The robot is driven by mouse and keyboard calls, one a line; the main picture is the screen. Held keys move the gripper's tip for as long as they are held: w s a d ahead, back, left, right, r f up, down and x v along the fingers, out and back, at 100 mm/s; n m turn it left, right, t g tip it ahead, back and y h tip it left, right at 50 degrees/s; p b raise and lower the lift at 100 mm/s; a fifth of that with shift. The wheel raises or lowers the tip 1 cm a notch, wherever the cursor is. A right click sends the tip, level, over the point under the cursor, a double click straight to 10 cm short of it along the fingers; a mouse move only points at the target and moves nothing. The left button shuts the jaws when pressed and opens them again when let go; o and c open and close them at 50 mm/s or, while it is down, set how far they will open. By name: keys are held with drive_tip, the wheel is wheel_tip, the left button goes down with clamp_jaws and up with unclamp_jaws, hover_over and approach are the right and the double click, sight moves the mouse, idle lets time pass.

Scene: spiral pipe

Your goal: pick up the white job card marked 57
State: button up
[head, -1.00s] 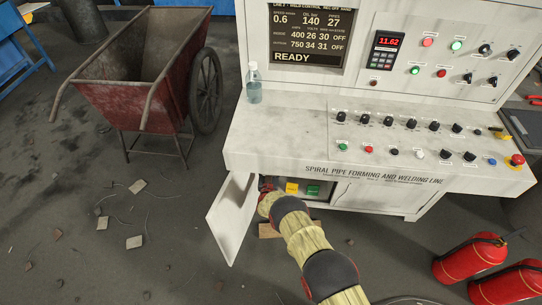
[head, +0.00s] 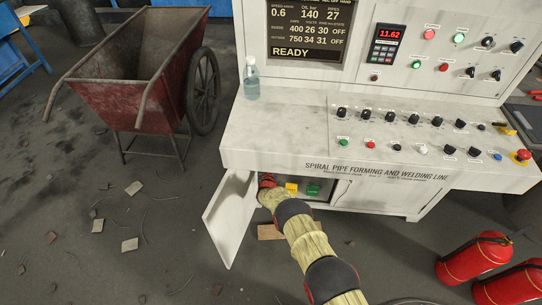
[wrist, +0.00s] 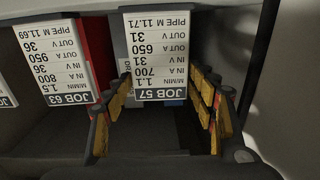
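The white job card marked 57 (wrist: 156,55) appears upside down in the wrist view, standing at the upper middle, its face towards the camera. My gripper (wrist: 163,100) is open, with one yellow-padded finger pair left of the card's lower part and the other right of it. I see no clear contact with the card. In the head view my gripper (head: 266,182) reaches into the open cabinet under the console, mostly hidden by my arm and the cabinet. The card cannot be made out there.
A white card marked 63 (wrist: 50,62) stands to the left, with a red item (wrist: 97,52) between the two cards. The open cabinet door (head: 230,220) hangs left of my arm. Yellow (head: 291,188) and green (head: 313,190) items sit inside. Fire extinguishers (head: 474,258) stand at right.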

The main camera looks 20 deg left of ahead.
drive_tip(key=c, duration=1)
drive_tip(key=shift+c, duration=0.4)
